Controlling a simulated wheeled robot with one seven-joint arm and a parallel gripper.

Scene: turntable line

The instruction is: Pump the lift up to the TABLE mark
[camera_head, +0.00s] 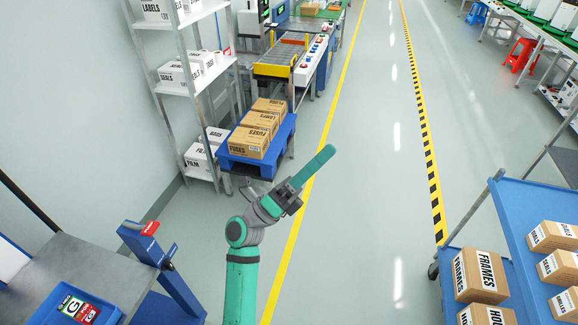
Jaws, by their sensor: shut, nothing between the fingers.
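My gripper (325,156) is in the middle of the view, over the floor aisle, pointing up and right. Its fingers are shut and look empty. A blue post (172,280) stands at the lower left with a red part (150,229) at its top and small, unreadable lettering. A blue platform (246,164) carries cardboard boxes (253,140), the front one labelled FUSES, just left of and beyond my gripper. I cannot tell which of these belongs to the lift. No TABLE mark is readable. My gripper appears apart from both.
A white shelf rack (195,92) with boxes stands behind the platform, and a conveyor line (278,58) lies beyond. A grey table (75,262) with a blue tray (42,300) is at lower left. A blue cart (535,208) with boxes is at right. The central aisle is clear.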

